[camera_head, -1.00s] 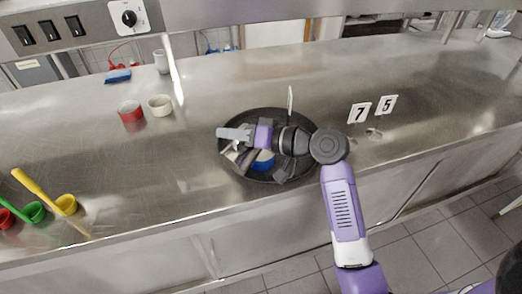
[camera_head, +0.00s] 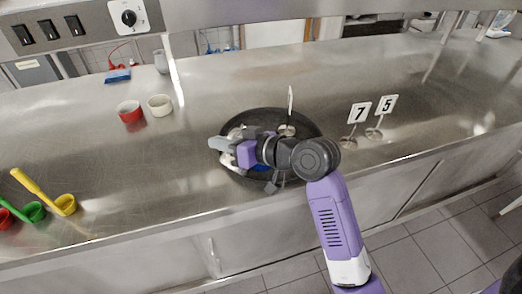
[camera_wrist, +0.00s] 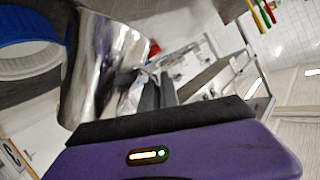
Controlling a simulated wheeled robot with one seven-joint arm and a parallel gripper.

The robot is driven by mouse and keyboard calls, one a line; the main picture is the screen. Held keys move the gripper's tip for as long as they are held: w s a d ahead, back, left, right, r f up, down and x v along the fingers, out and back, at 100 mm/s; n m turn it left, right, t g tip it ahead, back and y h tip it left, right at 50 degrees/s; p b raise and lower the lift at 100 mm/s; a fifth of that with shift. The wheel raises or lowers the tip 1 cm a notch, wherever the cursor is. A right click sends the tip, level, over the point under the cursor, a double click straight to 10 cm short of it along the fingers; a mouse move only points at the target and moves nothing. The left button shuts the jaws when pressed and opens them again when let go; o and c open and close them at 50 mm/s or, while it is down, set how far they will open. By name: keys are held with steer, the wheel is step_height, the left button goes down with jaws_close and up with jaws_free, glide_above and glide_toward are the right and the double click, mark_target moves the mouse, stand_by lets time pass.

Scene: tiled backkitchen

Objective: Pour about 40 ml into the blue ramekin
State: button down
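The blue ramekin (camera_head: 262,167) sits in a dark round tray (camera_head: 316,128), mostly hidden by my arm in the head view. In the wrist view the blue ramekin (camera_wrist: 28,28) is at the upper left, with a pale inside. A shiny metal jug (camera_wrist: 100,65) is beside it, between the ramekin and my fingers, and looks tilted in this view. My gripper (camera_wrist: 158,92) has its dark fingers close together at the jug's near side, apparently shut on its handle. In the head view my gripper (camera_head: 222,146) is over the tray's left part. Any liquid is hidden.
A red ramekin (camera_head: 130,112) and a cream ramekin (camera_head: 160,105) stand at the back left. Yellow (camera_head: 64,204) and green (camera_head: 35,212) scoops lie at the left edge. Number stands 7 (camera_head: 359,112) and 5 (camera_head: 386,105) are to the right. The counter between is clear.

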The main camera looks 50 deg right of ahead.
steer(key=shift+a, duration=0.1)
stand_by(0.6)
steer(key=shift+a+f+n, duration=0.1)
steer(key=shift+n, duration=0.2)
steer(key=shift+a+f+n+h+b, duration=0.2)
steer(key=shift+f+n+h+b, duration=0.25)
steer(key=shift+f, duration=0.1)
steer(key=shift+a+f+b, duration=0.2)
steer(key=shift+f+b, duration=0.25)
steer(key=shift+f, duration=0.1)
steer(key=shift+w+a+f+n+h+b, duration=0.1)
steer(key=shift+a+f+n+h+b, duration=0.35)
steer(key=shift+a+f+n+h, duration=0.75)
steer(key=shift+w+a+f+n+h+b, duration=0.1)
steer(key=shift+a+f+n+h+b, duration=0.4)
steer(key=shift+a+f+n, duration=0.65)
steer(key=shift+a+r+n+h, duration=0.1)
steer(key=shift+r+n+h, duration=0.2)
steer(key=shift+n, duration=0.1)
